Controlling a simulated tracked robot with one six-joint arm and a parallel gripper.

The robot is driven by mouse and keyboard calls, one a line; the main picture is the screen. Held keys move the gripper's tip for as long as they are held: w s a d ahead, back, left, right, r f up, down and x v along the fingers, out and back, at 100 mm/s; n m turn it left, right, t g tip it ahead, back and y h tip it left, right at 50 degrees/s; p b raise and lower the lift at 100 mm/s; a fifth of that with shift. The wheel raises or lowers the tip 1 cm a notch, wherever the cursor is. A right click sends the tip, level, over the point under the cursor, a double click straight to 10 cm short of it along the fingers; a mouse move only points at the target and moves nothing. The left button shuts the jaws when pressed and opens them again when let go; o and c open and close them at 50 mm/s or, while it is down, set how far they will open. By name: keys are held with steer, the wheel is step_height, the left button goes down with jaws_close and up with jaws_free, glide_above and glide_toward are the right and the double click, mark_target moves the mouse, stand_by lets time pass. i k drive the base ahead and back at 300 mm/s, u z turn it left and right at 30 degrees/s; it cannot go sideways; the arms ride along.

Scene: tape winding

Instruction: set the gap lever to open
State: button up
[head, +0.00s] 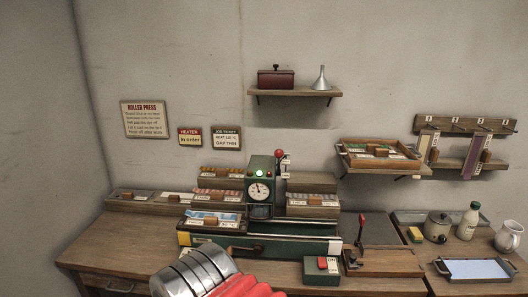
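A green roller press (262,174) stands on the wooden workbench, with a round dial (259,190) and a lit green lamp on its front. A lever with a red knob (279,153) rises at the press's right side beside a small pale marked plate (286,169); it looks like the gap lever, but its marks are too small to read. A second red-handled lever (362,219) stands on a wooden block to the right. Silver and red parts of my arm show at the bottom, well below the press; my gripper's fingers are not visible.
Wooden trays of labelled packets (215,219) flank the press. A pot (437,226), bottle (469,220), jug (509,236) and blue tray (474,269) stand at right. A wall card (226,138) appears to read "gap thin".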

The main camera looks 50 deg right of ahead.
mark_target(278, 153)
steer(key=z, duration=0.15)
steer(key=i, duration=0.75)
steer(key=z, duration=0.7)
steer(key=i, duration=0.5)
steer(key=z, duration=0.35)
